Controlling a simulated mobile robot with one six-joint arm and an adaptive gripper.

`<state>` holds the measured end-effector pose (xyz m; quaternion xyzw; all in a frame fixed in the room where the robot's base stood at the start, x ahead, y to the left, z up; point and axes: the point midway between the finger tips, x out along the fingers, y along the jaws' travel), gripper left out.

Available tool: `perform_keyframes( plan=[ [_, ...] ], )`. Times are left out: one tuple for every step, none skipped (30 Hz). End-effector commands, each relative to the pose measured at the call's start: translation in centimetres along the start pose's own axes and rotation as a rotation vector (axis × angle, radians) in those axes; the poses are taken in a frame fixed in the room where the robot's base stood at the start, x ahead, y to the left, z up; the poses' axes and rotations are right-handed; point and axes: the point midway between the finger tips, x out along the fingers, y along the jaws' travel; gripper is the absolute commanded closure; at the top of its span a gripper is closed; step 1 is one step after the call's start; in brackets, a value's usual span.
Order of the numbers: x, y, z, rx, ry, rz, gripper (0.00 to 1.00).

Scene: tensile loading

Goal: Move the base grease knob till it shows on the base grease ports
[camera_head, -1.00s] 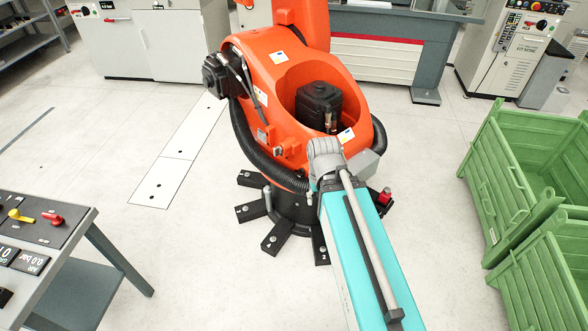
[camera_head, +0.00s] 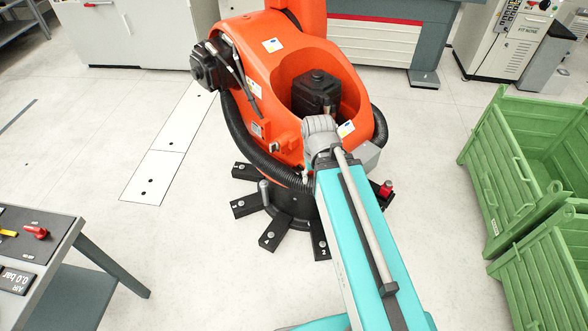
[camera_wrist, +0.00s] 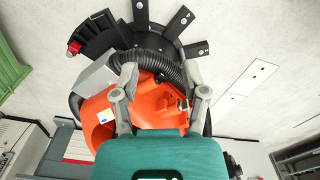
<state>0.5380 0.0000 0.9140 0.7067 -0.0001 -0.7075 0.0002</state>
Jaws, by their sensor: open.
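A small red knob (camera_head: 386,189) sits low at the right side of the orange robot's black base. It also shows in the wrist view (camera_wrist: 74,47), beside a dark curved plate. No lettering on it is readable, and I cannot tell any grease ports apart. The black base (camera_head: 292,205) has several radiating feet and is partly hidden by my teal arm. My gripper (camera_wrist: 162,82) is open and empty, its two grey fingers apart in front of the orange body, with the red knob off to their upper left.
The orange robot (camera_head: 290,85) stands close ahead of my arm, with a black hose around it. A panel table (camera_head: 40,250) with a red handle is at left. Green crates (camera_head: 500,190) stand at right. Floor between is clear.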

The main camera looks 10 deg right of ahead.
Motion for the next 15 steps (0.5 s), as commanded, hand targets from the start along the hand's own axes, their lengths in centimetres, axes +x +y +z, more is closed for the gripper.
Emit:
perform_keyframes(
  plan=[
    [0.0,0.0,0.0,0.000,0.000,0.000,0.43],
    [0.0,0.0,0.0,0.000,0.000,0.000,0.43],
    [0.0,0.0,0.0,0.000,0.000,0.000,0.39],
    [0.0,0.0,0.0,0.000,0.000,0.000,0.34],
    [0.0,0.0,0.0,-0.001,0.000,0.001,0.28],
    [0.1,0.0,0.0,-0.003,0.000,0.002,0.21],
    [0.2,0.0,-0.1,-0.006,0.000,0.004,0.15],
    [0.3,0.0,-0.1,-0.010,0.001,0.006,0.09],
    [0.6,0.0,-0.2,-0.017,0.001,0.010,0.02],
    [0.8,0.0,-0.3,-0.024,0.001,0.015,0.00],
    [1.0,0.1,-0.4,-0.032,0.002,0.021,0.00],
    [1.4,0.1,-0.5,-0.046,0.002,0.031,0.00],
    [1.8,0.1,-0.6,-0.059,0.003,0.040,0.00],
    [2.1,0.5,-0.8,-0.070,0.003,0.049,0.00],
    [2.7,0.7,-1.0,-0.090,0.004,0.064,0.00]
  ],
)
